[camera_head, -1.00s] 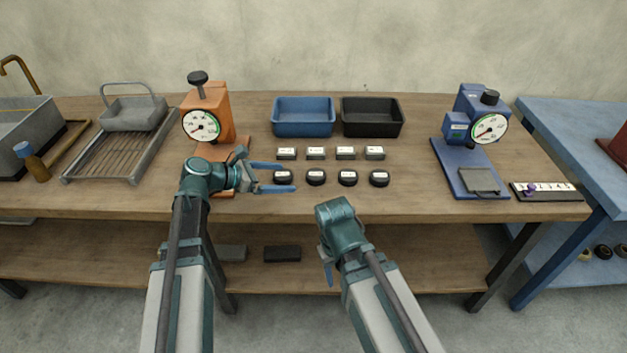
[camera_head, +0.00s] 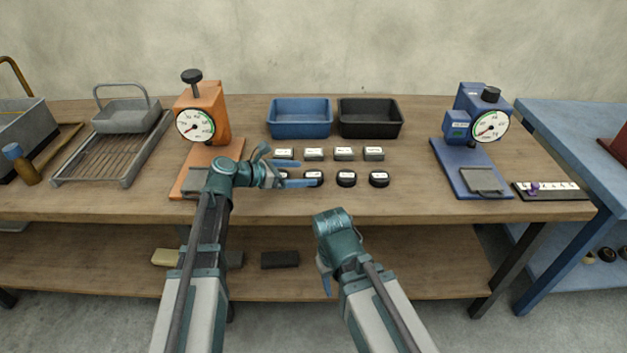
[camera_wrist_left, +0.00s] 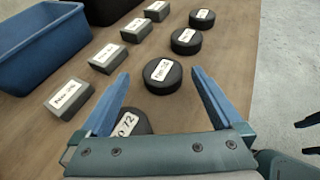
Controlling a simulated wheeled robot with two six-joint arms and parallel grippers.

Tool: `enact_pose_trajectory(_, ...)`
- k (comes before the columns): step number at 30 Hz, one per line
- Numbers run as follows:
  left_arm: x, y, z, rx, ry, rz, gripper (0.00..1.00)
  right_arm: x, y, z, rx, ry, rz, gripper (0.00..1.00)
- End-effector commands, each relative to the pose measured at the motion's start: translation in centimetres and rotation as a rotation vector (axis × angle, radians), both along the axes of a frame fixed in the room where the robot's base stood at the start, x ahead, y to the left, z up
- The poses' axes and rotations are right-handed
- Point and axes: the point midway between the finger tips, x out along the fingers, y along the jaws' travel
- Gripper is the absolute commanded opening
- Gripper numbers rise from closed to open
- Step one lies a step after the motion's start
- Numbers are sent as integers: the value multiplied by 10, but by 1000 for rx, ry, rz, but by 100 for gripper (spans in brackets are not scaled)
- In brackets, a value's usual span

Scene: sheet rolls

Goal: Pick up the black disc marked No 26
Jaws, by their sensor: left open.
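Several black discs with white labels stand in a row near the table's front. In the left wrist view the nearest disc (camera_wrist_left: 132,120) reads "72" and is partly hidden by my left gripper. The second disc (camera_wrist_left: 162,75) lies between and just beyond my fingertips; its label is too blurred to read surely. The third (camera_wrist_left: 186,41) and fourth (camera_wrist_left: 202,18) discs are also unreadable, so I cannot tell which is No 26. My left gripper (camera_head: 300,177) is open and empty, low over the left discs. My right gripper (camera_head: 326,278) points down before the table, its jaws unclear.
A row of grey labelled blocks (camera_head: 314,154) lies behind the discs. A blue bin (camera_head: 301,132) and a black bin (camera_head: 370,133) stand behind them. An orange gauge stand (camera_head: 202,120) is left, a blue gauge stand (camera_head: 470,125) right.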

Motion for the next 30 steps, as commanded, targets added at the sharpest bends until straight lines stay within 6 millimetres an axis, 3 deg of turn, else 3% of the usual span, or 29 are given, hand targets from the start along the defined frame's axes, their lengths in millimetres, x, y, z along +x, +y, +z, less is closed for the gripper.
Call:
enact_pose_trajectory(5,2,-4,-4,0,0,0,100,0,0,-4,0,0,0,50)
enact_pose_trajectory(15,20,-40,-24,0,0,-1,100,0,0,-24,0,0,0,50)
enact_pose_trajectory(22,21,-42,-23,0,0,1,100,0,0,-23,0,0,0,50)
enact_pose_trajectory(30,20,-41,-23,0,0,0,53,0,0,-23,0,0,0,50)
